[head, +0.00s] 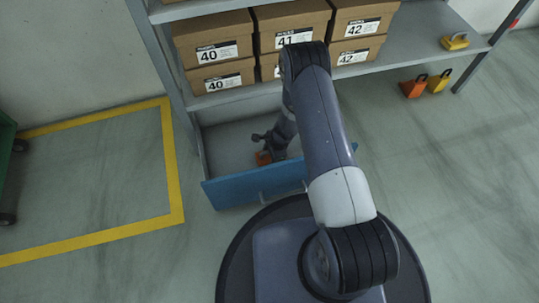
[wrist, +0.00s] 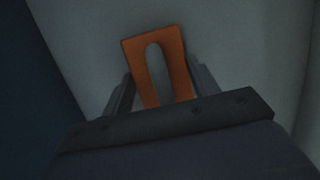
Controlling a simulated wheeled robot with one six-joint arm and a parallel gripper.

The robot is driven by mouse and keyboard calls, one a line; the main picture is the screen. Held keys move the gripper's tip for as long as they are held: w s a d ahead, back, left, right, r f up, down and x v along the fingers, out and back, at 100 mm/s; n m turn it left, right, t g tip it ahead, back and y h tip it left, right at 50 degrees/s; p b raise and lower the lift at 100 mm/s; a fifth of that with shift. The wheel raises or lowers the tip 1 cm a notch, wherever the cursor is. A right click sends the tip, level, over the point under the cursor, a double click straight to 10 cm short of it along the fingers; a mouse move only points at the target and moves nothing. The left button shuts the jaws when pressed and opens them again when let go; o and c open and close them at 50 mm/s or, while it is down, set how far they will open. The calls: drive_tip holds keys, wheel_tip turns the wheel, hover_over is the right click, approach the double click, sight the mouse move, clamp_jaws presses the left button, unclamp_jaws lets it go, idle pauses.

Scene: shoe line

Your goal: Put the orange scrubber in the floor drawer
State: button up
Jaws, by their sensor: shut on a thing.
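The orange scrubber (wrist: 134,62) has a long slot through it and sits between the two fingers of my gripper (wrist: 162,84), which is shut on it. In the head view the scrubber (head: 263,158) shows as a small orange patch below my gripper (head: 264,146), inside the outline of the open floor drawer (head: 262,185). The drawer has a blue front and a grey inside, under the shelf. My arm hides its right part. I cannot tell whether the scrubber touches the drawer's bottom.
Shoe boxes (head: 213,51) stand stacked on the shelf (head: 240,98) above the drawer. An orange block-like thing (head: 413,88) and a yellow one (head: 440,81) stand on the floor at right. Another yellow thing (head: 454,41) lies on the shelf.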

drive_tip(key=shift+f, duration=0.1)
drive_tip(key=o, duration=1.1)
drive_tip(key=p+v, duration=0.5)
drive_tip(key=v, duration=0.7)
